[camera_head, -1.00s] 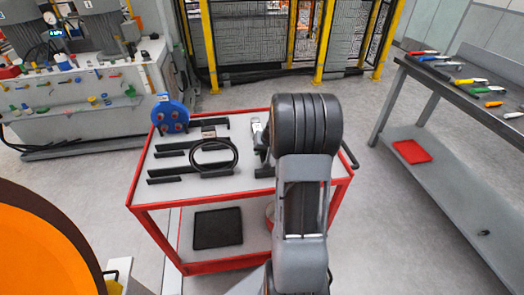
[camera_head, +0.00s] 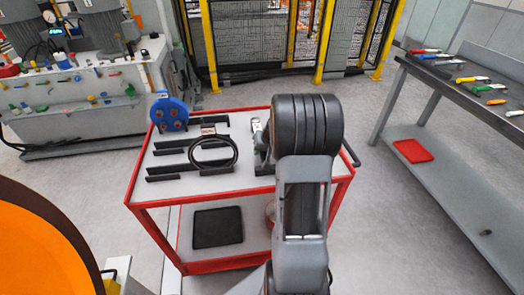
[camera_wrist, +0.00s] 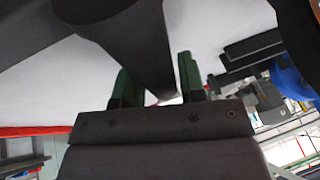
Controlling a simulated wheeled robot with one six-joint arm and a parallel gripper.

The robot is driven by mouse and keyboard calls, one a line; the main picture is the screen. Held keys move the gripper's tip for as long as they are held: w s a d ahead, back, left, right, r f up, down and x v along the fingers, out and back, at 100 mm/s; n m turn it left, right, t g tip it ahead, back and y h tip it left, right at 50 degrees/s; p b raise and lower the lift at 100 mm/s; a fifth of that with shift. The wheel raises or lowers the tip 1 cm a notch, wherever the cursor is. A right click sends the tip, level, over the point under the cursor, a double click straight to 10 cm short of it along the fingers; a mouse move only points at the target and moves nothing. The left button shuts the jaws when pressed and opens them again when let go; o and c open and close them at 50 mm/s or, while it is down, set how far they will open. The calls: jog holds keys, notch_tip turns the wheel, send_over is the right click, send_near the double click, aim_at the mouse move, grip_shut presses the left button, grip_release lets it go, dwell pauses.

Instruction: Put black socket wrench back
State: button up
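A thick dark bar, which looks like the black socket wrench (camera_wrist: 146,45), runs down from the top of the wrist view and fills the gap between my green fingers. My gripper (camera_wrist: 160,88) appears shut on it. The far end of the bar is out of view, and its tip is hidden behind the gripper body. In the head view my own arm hides the gripper and the wrench, over the right part of the red-framed cart (camera_head: 240,184).
Black holder bars (camera_head: 190,169) and a black cable loop (camera_head: 237,152) lie on the cart top. A blue round piece (camera_head: 169,114) stands at its back left corner. A grey bench (camera_head: 447,82) with several hand tools stands at right. Floor between cart and bench is clear.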

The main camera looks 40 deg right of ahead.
jog(key=o, duration=0.4)
jog(key=shift+c, duration=0.2)
jog(key=shift+f, duration=0.1)
jog(key=v, duration=1.4)
jog(key=shift+w, duration=0.15)
jog(key=s+a+n+g+p, duration=0.1)
jog(key=s+a+n, duration=0.2)
jog(key=a, duration=0.9)
jog(key=s+a+n+p, duration=0.1)
jog(key=s+a+n, duration=0.2)
jog(key=s+a, duration=0.5)
jog(key=a, duration=0.4)
jog(key=shift+s+g, duration=0.3)
jog(key=shift+g, duration=0.1)
